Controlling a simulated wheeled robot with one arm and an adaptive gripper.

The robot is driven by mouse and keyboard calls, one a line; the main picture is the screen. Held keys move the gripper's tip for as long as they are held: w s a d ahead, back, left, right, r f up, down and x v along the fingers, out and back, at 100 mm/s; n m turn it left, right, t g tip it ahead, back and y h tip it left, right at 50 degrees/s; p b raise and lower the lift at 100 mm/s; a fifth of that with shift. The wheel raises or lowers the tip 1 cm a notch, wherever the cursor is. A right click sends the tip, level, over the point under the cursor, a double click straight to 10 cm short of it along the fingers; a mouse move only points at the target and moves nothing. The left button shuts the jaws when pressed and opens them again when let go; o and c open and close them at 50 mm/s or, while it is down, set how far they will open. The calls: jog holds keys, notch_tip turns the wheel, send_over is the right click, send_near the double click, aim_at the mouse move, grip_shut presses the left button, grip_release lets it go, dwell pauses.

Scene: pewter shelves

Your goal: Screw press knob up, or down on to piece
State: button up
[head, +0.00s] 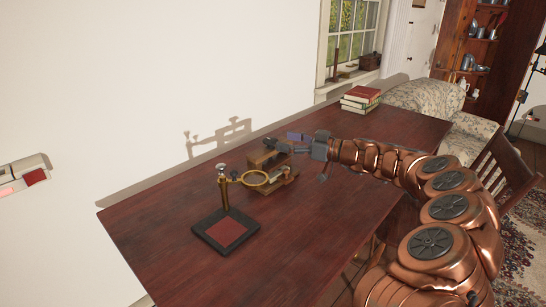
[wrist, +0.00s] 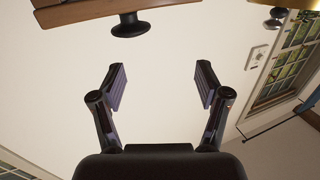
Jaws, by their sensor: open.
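A small wooden press (head: 263,160) stands on the dark red table, behind a brass ring on a stand. In the wrist view its wooden beam (wrist: 80,11) crosses the top edge, with a round black knob (wrist: 130,27) on it. My gripper (head: 286,142) is at the press's upper right side in the head view. In the wrist view my gripper (wrist: 161,86) is open, with nothing between its fingers, and the knob lies beyond the fingertips, apart from them. In the head view I cannot tell the knob from my dark fingers. Any piece under the press is not clear.
The brass stand (head: 225,195) with its ring (head: 258,179) and square dark base (head: 202,236) is close in front of the press. Books (head: 360,99) lie at the table's far end. A white wall (head: 110,110) runs behind. The table's (head: 330,205) near right part is clear.

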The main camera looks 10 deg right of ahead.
aim_at(273, 140)
jog(key=shift+t+h, duration=0.3)
jog(key=shift+t, duration=0.2)
jog(key=shift+w+a+f, duration=0.45)
jog(key=shift+w+a, duration=0.05)
jog(key=shift+w, duration=0.55)
jog(key=shift+w+a+f, duration=0.4)
jog(key=shift+w+a, duration=0.1)
jog(key=shift+w, duration=0.55)
jog(key=shift+w+a+f, duration=0.45)
jog(key=shift+w+a, duration=0.05)
jog(key=shift+w, duration=0.55)
jog(key=c, duration=1.2)
jog(key=shift+o, duration=0.2)
